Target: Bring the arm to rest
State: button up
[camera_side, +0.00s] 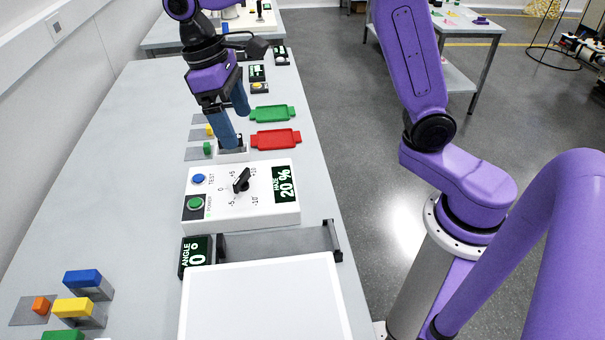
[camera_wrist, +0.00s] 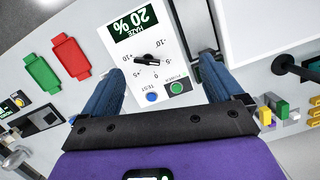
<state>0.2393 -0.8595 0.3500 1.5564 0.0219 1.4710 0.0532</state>
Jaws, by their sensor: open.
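My gripper (camera_side: 236,128) hangs above the bench, behind the white control box in the side view. Its two blue fingers are spread apart with nothing between them. In the wrist view my gripper (camera_wrist: 161,66) shows its fingers on either side of the control box (camera_wrist: 166,50). The control box (camera_side: 258,210) has a black knob (camera_side: 241,180), a blue TEST button (camera_side: 198,178), a green POWER button (camera_side: 195,203) and a display (camera_side: 284,184) reading HAZE 20 %. My fingers appear clear of the box.
A red tray (camera_side: 275,139) and a green tray (camera_side: 272,114) lie near the bench's right edge. A white panel (camera_side: 262,300) and an angle display (camera_side: 196,251) stand in front. Coloured blocks (camera_side: 83,278) sit at the lower left. The bench's left middle (camera_side: 110,160) is clear.

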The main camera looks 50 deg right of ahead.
jog(key=s+d+f+n+t, duration=0.1)
jog(key=s+d, duration=0.3)
jog(key=s, duration=0.4)
jog(key=s+d+f+n+y, duration=0.1)
jog(key=s+d+f+n, duration=0.1)
jog(key=s, duration=0.6)
jog(key=s+d+f+n+t, duration=0.1)
jog(key=s+d+f+n, duration=0.1)
jog(key=s+d, duration=0.3)
jog(key=s+n, duration=0.1)
jog(key=s, duration=0.2)
jog(key=shift+d+f+t+y, duration=0.3)
jog(key=shift+d+f+y, duration=0.05)
jog(key=shift+y, duration=0.05)
